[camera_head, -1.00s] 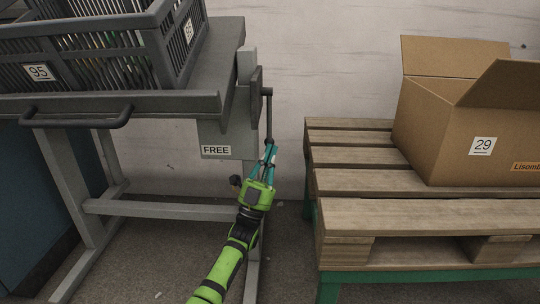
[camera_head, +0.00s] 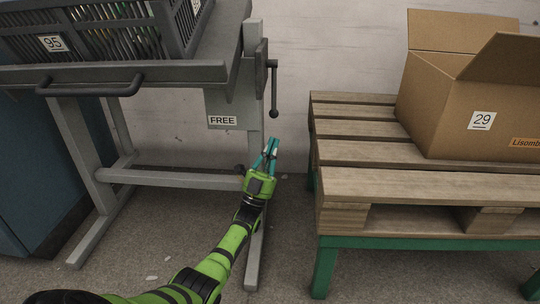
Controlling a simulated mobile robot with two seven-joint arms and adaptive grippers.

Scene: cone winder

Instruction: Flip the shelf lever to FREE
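The shelf lever (camera_head: 273,90) is a dark crank arm with a rounded knob at its end. It hangs straight down from a pivot on the right side of the grey shelf stand. My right gripper is out of view.
A dark slatted crate (camera_head: 110,38) labelled 95 sits on the grey shelf (camera_head: 150,73), which has a front handle (camera_head: 90,90). At right, a wooden pallet (camera_head: 400,185) on a green frame carries an open cardboard box (camera_head: 445,110) labelled 29. A gap separates stand and pallet.

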